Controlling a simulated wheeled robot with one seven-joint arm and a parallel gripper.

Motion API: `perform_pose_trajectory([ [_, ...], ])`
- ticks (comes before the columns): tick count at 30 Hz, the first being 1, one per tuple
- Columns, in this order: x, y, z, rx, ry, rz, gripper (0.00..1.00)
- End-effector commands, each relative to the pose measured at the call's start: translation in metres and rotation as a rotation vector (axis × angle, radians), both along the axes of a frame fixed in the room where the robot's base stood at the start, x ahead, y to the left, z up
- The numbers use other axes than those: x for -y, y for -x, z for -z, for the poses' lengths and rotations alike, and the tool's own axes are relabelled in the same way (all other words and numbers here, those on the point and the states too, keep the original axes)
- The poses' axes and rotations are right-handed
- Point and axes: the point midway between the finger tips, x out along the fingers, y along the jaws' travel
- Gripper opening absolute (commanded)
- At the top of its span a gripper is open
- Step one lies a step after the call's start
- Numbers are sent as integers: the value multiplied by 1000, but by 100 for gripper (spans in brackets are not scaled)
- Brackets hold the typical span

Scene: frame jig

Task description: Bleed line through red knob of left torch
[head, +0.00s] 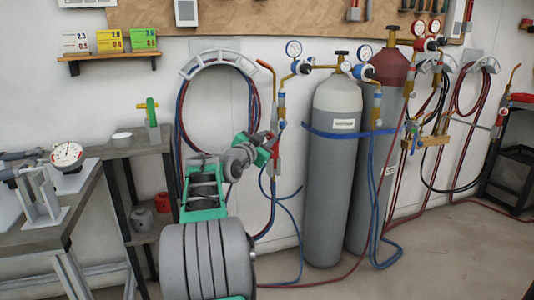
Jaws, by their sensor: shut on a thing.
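The left torch (281,113) hangs upright on the wall to the left of the grey gas cylinder. It has a bent brass tip (266,66) at the top, blue fittings along its body and a red part (276,165) low down. My gripper (273,146) reaches in from the left at the torch's lower end and is shut on it. Some red shows at the jaws, but the red knob is too small and too covered to make out clearly. My green and grey arm fills the lower middle of the view.
Coiled red and blue hoses (181,110) hang on a wall holder (218,57) behind the arm. The grey cylinder (333,190) and a red-topped cylinder (390,75) stand close on the right. A workbench (75,205) and a shelf unit (140,147) stand left. Loose hoses lie on the floor.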

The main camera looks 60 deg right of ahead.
Motion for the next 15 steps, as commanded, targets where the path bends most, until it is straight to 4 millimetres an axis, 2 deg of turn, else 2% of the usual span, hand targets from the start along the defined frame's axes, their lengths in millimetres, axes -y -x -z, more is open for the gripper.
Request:
perform_pose_trajectory([
  [1,0,0,7,46,2,0,0],
  [15,0,1,5,491,-4,-1,0],
])
